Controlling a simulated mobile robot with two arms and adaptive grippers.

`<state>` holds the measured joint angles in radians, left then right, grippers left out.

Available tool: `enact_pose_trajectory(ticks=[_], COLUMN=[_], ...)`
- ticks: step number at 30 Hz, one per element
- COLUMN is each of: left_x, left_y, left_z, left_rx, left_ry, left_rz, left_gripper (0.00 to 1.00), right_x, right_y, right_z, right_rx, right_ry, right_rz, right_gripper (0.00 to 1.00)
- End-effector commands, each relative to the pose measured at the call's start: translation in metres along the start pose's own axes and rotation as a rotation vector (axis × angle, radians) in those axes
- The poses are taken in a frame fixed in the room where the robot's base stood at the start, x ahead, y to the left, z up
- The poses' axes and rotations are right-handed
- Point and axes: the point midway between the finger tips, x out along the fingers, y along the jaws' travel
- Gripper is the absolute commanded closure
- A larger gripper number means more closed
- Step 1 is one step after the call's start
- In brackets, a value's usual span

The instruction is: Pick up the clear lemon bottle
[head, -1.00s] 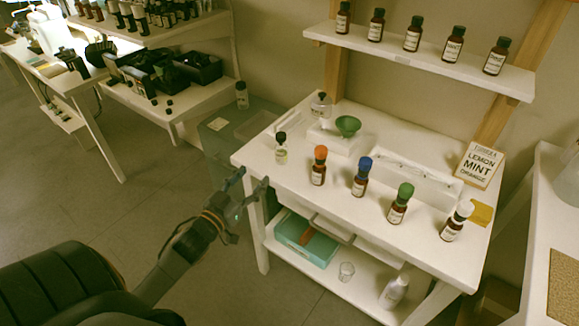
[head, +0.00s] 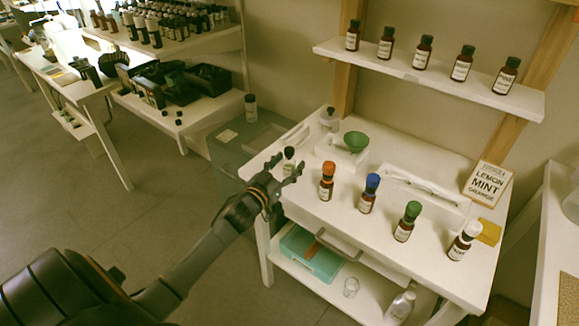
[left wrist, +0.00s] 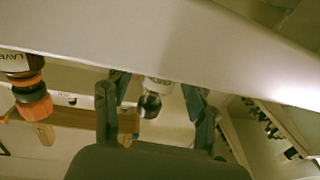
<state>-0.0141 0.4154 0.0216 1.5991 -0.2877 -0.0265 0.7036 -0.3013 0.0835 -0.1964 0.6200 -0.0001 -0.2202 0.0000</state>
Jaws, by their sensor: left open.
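The clear bottle with a black cap (head: 289,158) stands on the white table at its left end, its lower part hidden by my gripper. Its label is too small to read. My left gripper (head: 286,172) is open at the table's left front edge, in front of the bottle. In the left wrist view, which appears upside down, the bottle (left wrist: 154,92) shows between the two open fingers, with clear space on both sides. I cannot tell whether the fingers reach around it. My right gripper is not in view.
An orange-capped brown bottle (head: 327,182) stands right of the clear one; blue-capped (head: 369,194), green-capped (head: 407,222) and white-capped (head: 464,241) bottles continue the row. A scale with a green bowl (head: 356,141) is behind. A lower shelf holds a teal box (head: 312,259).

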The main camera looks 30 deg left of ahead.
Motion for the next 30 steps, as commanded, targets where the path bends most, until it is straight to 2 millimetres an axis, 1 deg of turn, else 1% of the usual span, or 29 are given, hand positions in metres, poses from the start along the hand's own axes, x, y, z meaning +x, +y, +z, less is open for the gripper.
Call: enact_pose_trajectory(ticks=[1,3,10,11,12,14,15,17,18,19,30], left_x=[0.0048,0.0082,0.0086,0.0086,0.0085,0.0085,0.0084,0.0084,0.0084,0.0084,0.0084], left_y=[0.0003,0.0003,0.0004,0.0004,0.0004,0.0004,0.0004,0.0003,0.0003,0.0003,0.0001], left_z=[-0.0002,0.0001,0.0005,0.0005,0.0005,0.0005,0.0005,0.0005,0.0006,0.0006,-0.0020], left_rx=[0.000,0.000,0.000,0.000,0.000,0.000,0.000,0.000,0.000,0.000,0.001], left_ry=[0.000,0.000,0.000,0.000,0.000,0.000,0.000,0.000,-0.001,-0.001,0.000], left_rz=[0.001,0.001,0.001,0.001,0.001,0.001,0.001,0.001,0.001,0.001,0.001], left_gripper=[0.43,0.43,0.43,0.49,0.57,0.69,0.77,0.90,0.98,1.00,1.00], right_x=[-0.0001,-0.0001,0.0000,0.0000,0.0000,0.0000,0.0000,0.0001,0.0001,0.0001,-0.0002], right_y=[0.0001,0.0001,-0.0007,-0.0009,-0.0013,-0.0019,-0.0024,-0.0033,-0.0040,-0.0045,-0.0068], right_z=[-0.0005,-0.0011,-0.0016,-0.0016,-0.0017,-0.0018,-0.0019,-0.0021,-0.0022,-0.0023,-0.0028], right_rx=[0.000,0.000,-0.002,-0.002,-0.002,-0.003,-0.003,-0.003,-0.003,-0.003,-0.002], right_ry=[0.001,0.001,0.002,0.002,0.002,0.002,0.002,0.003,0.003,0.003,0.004], right_rz=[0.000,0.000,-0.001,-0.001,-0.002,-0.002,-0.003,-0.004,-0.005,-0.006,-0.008], right_gripper=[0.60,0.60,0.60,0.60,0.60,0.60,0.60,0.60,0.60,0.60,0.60])
